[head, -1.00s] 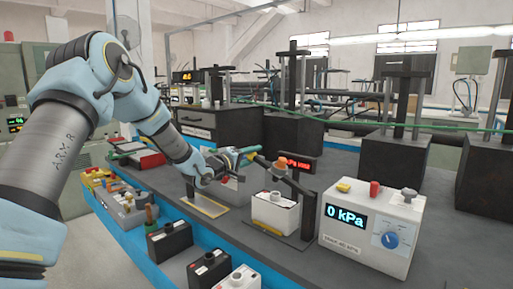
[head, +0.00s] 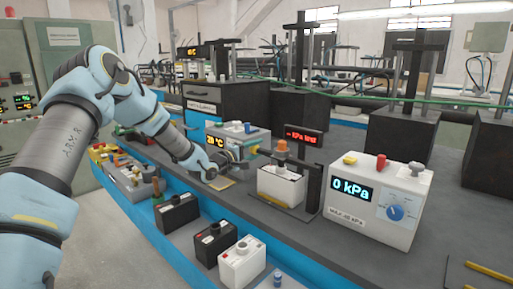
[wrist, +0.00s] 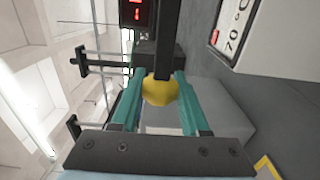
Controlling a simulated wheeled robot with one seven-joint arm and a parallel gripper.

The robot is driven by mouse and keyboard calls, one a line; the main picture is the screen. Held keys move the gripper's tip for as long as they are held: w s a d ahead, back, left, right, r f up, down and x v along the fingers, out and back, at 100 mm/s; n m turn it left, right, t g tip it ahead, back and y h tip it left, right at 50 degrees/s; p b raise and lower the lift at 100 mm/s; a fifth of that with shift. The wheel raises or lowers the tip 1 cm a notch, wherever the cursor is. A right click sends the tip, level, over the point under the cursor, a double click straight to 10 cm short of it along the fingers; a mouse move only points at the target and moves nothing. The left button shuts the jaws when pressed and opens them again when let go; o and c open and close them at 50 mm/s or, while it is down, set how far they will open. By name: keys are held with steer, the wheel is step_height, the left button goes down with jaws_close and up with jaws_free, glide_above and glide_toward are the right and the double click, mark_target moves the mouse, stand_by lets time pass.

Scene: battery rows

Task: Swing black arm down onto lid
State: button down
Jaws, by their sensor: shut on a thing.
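My gripper (head: 251,153) reaches in from the left beside the white battery case (head: 280,187). In the wrist view its two teal fingers (wrist: 160,98) are closed on a yellow knob (wrist: 160,89) at the end of the black arm (wrist: 166,45).
A white box reading 0 kPa (head: 371,205) stands right of the post. A white box with a temperature display (head: 240,142) stands behind my gripper. Several batteries (head: 213,243) sit in the blue-edged tray in front. Grey bench top is free at front right.

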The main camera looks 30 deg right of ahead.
steer(key=shift+f, duration=0.3)
steer(key=c, duration=0.7)
jaws_free()
steer(key=shift+f, duration=0.1)
steer(key=o, duration=0.3)
steer(key=b+v, duration=0.2)
steer(key=v, duration=0.8)
steer(key=shift+a+b, duration=0.4)
